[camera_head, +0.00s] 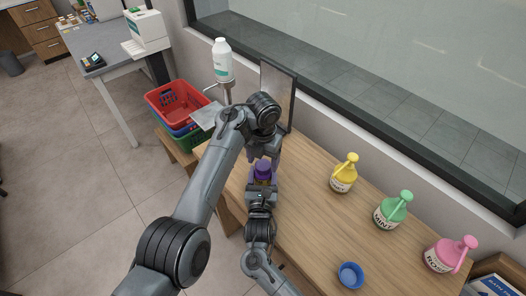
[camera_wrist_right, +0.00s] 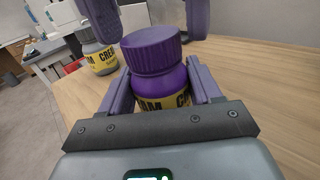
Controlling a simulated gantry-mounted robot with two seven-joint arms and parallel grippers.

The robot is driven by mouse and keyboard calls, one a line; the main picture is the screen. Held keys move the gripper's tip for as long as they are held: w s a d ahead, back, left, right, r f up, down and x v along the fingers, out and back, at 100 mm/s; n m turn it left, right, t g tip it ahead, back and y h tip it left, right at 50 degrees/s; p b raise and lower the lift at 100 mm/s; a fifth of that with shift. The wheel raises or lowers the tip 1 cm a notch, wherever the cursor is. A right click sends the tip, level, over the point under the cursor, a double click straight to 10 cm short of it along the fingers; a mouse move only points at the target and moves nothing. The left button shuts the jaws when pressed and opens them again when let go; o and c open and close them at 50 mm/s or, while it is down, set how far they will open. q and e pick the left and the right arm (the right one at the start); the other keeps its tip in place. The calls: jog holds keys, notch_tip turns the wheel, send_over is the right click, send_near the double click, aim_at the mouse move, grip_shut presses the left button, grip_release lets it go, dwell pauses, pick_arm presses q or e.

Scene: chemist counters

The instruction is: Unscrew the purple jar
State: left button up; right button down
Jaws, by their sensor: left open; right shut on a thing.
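The purple jar (camera_wrist_right: 160,85), with a ridged purple lid (camera_wrist_right: 151,50) and a yellow cream label, stands upright with its lid on. It also shows in the head view (camera_head: 263,171), partly hidden by my arms. My right gripper (camera_wrist_right: 162,90) is shut on the jar's body, one purple finger on each side. My left gripper (camera_wrist_right: 150,20) is open above it, its fingers apart to the left and right of the lid's top. In the head view my left gripper (camera_head: 264,158) points down over the jar; its fingertips are hard to make out.
A grey cream jar (camera_wrist_right: 98,52) stands behind at left in the wrist view. Yellow (camera_head: 344,173), green (camera_head: 393,210) and pink (camera_head: 449,254) pump bottles and a blue bowl (camera_head: 350,275) stand on the wooden counter (camera_head: 310,215). Stacked baskets (camera_head: 176,104) are at left. The counter's middle is clear.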

pick_arm(q)
jog(key=shift+f, duration=0.7)
